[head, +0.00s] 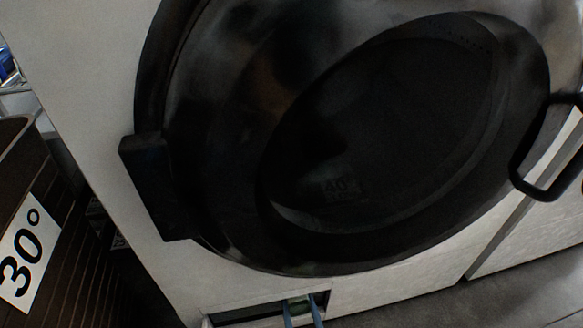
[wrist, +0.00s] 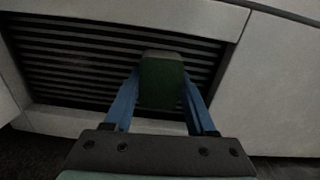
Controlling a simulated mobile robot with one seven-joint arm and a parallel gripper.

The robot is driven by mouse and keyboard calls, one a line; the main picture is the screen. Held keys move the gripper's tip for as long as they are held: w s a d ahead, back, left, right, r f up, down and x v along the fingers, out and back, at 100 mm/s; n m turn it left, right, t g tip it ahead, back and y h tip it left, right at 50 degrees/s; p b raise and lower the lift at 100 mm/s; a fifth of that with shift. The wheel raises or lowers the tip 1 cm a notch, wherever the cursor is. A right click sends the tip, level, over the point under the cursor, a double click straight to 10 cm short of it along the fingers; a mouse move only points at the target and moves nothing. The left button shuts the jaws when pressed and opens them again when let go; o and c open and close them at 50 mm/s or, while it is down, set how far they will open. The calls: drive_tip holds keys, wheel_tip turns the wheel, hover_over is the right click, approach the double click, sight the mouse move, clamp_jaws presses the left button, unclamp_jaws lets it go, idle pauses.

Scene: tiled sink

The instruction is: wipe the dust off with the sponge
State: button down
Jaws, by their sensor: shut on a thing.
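My gripper (wrist: 160,88) has two blue fingers shut on a green sponge (wrist: 162,82) with a greyish end face. In the wrist view the sponge is in front of a dark slatted vent (wrist: 60,62) set in a pale panel. I cannot tell whether the sponge touches the slats. In the head view my gripper (head: 301,306) shows at the bottom edge, its fingers reaching into the vent opening (head: 245,313), with a bit of the green sponge (head: 298,302) between them. I cannot make out dust clearly in the dark slats.
A white washing machine (head: 85,70) with a large dark round door (head: 225,130) rises above the vent. A black handle (head: 525,185) sticks out at the right. A dark slatted basket (head: 70,260) with a "30°" label (head: 25,255) stands close at the left.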

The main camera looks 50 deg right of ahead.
drive_tip(key=shift+w+a+r, duration=0.1)
drive_tip(key=shift+w+a, duration=1.2)
drive_tip(key=shift+a, duration=0.55)
drive_tip(key=shift+w+a, duration=1.25)
drive_tip(key=shift+a, duration=0.6)
drive_tip(key=shift+w+a+r, duration=0.1)
drive_tip(key=shift+w+a, duration=1.2)
drive_tip(key=shift+a, duration=0.55)
drive_tip(key=shift+a, duration=0.1)
drive_tip(key=shift+p+v, duration=1.25)
drive_tip(key=shift+v, duration=1.7)
drive_tip(key=shift+s+f, duration=0.1)
drive_tip(key=shift+s, duration=0.05)
drive_tip(key=shift+p+v, duration=0.5)
drive_tip(key=shift+v, duration=0.85)
